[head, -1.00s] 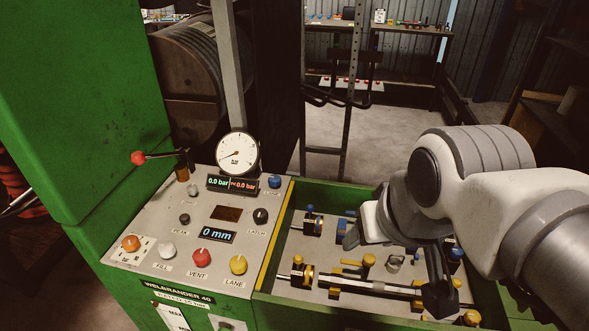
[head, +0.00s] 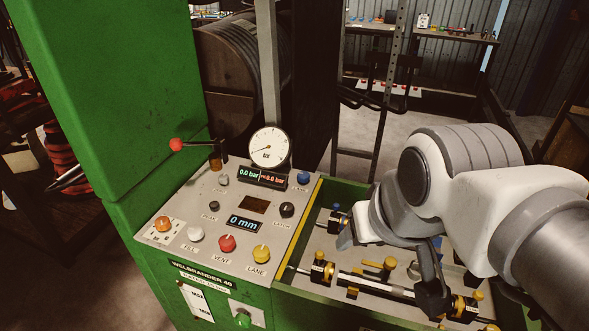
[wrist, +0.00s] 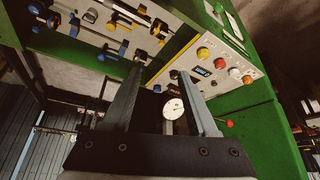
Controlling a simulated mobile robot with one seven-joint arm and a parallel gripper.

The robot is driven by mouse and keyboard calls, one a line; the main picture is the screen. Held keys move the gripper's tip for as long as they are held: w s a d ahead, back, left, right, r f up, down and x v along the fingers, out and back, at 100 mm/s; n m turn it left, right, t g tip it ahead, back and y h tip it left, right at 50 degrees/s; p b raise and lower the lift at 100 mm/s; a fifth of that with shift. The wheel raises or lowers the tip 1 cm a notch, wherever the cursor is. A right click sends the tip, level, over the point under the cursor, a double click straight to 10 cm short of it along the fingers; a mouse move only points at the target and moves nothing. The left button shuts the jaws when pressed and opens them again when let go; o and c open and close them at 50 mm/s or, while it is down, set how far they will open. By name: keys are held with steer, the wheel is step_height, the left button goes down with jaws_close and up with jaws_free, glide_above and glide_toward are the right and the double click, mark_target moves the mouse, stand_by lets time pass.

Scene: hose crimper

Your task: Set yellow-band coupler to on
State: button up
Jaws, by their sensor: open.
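In the head view, a yellow-and-black coupler (head: 321,269) sits at the left end of the near rod in the green-walled tray. A second yellow one (head: 466,306) sits at its right end. A yellow T-shaped handle (head: 380,265) stands between them. I cannot tell which part is the yellow-band coupler, and no on mark is readable. My gripper (head: 388,268) is open and empty above the tray, its fingers apart, hiding part of the rods. In the wrist view, the open fingers (wrist: 161,72) point toward the machine, and yellow parts (wrist: 157,28) show beyond them.
Blue-knobbed fittings (head: 335,208) line the tray's far side. The tray's green walls (head: 345,308) are raised edges.

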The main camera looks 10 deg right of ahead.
steer(key=shift+w, duration=0.1)
steer(key=n+g+b, duration=0.3)
steer(key=n+g, duration=0.3)
steer(key=n, duration=0.1)
glide_above(320, 252)
step_height(320, 252, down, 13)
step_height(320, 252, down, 16)
steer(key=shift+f+b, duration=0.2)
steer(key=shift+b, duration=0.8)
jaws_close()
